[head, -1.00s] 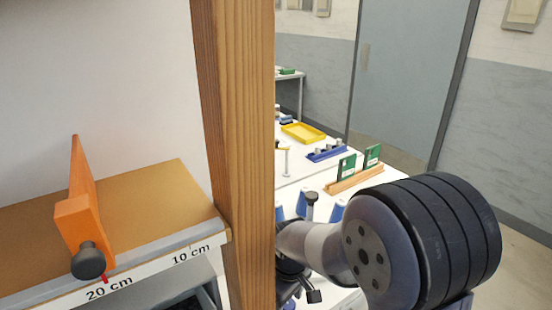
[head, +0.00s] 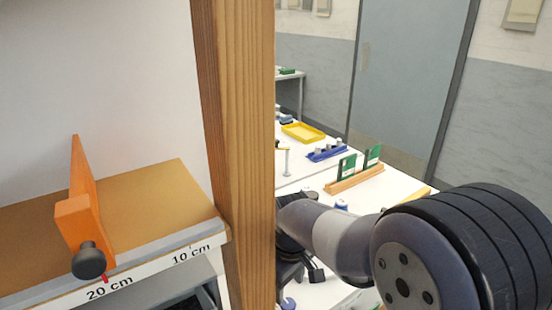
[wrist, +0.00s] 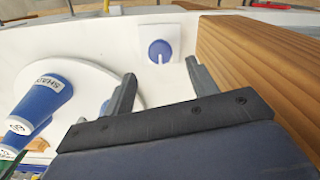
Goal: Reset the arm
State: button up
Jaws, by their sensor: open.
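My gripper (wrist: 160,82) shows in the wrist view with its two grey fingers spread apart and nothing between them. It is over a white surface, close beside a wooden post on its right. In the head view my arm reaches in from the lower right, and the gripper end is mostly hidden behind the wooden post.
The wooden post (head: 235,150) also shows in the wrist view (wrist: 255,80). An orange stop (head: 78,215) with a black knob stands on a shelf at left. Blue cones (wrist: 40,103) and a blue disc (wrist: 160,50) are near my gripper. A yellow tray (head: 303,132) lies farther back.

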aim_at(288, 304)
notch_tip(288, 304, up, 4)
notch_tip(288, 304, down, 10)
jog(key=shift+s+f, duration=0.1)
jog(key=shift+f, duration=0.05)
jog(key=shift+n, duration=0.3)
jog(key=n, duration=0.8)
jog(key=shift+n, duration=0.3)
jog(key=n+p, duration=0.1)
jog(key=n, duration=0.3)
jog(key=shift+n, duration=0.3)
jog(key=n, duration=0.4)
jog(key=shift+r, duration=1.3)
